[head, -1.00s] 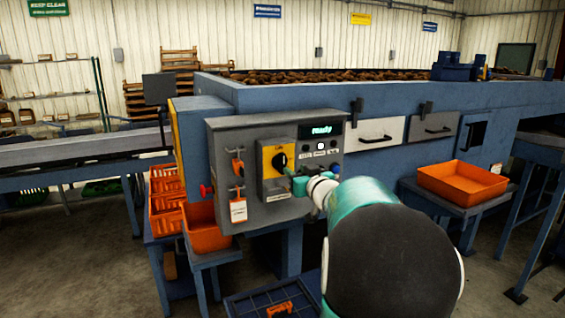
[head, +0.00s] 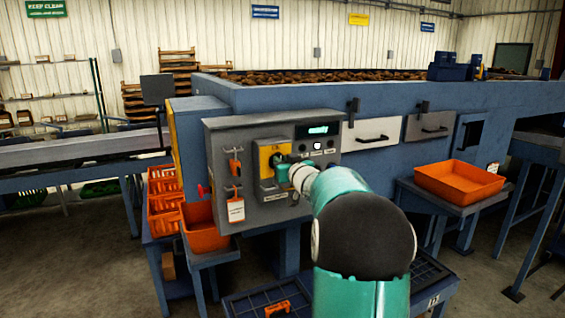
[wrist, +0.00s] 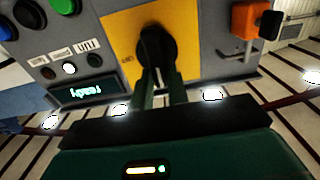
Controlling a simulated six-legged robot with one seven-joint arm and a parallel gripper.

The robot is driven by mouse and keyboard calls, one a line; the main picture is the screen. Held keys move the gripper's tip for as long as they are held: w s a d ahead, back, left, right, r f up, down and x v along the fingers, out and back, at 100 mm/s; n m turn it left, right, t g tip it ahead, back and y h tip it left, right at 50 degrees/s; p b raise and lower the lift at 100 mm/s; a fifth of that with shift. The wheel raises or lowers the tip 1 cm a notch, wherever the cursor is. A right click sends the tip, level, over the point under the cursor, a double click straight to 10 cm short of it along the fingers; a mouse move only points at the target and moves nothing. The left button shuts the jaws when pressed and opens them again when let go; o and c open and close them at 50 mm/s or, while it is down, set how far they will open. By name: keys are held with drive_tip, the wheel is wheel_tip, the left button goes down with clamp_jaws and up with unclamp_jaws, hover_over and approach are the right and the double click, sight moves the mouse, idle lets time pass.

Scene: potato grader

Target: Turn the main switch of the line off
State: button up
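The main switch is a black rotary knob on a yellow plate (head: 266,150) on the grey control panel (head: 222,140). In the wrist view the black knob (wrist: 155,45) sits on the yellow plate, upper middle. My gripper (wrist: 162,72) is right at the knob, its two dark green fingers apart with a narrow gap between them. Their tips reach the near end of the knob's handle; I cannot tell whether they touch it. In the head view my gripper (head: 282,163) hides most of the knob.
A lit display (wrist: 85,92) and green and blue buttons lie beside the plate in the wrist view. An orange padlock (wrist: 248,20) hangs on the other side. Below the panel are orange crates (head: 203,232). An orange tray (head: 460,180) stands on the right.

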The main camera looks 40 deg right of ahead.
clamp_jaws()
drive_tip(key=shift+s+d+f+m, duration=0.1)
drive_tip(key=shift+d+f+m, duration=0.2)
drive_tip(key=shift+m, duration=2.7)
drive_tip(key=shift+s+d+f+m, duration=0.1)
drive_tip(key=shift+d+f+m, duration=0.15)
drive_tip(key=shift+m, duration=2.75)
drive_tip(key=shift+s+d+f+m, duration=0.1)
drive_tip(key=shift+d+f+m, duration=0.2)
drive_tip(key=shift+m, duration=2.7)
drive_tip(key=o, duration=0.7)
unclamp_jaws()
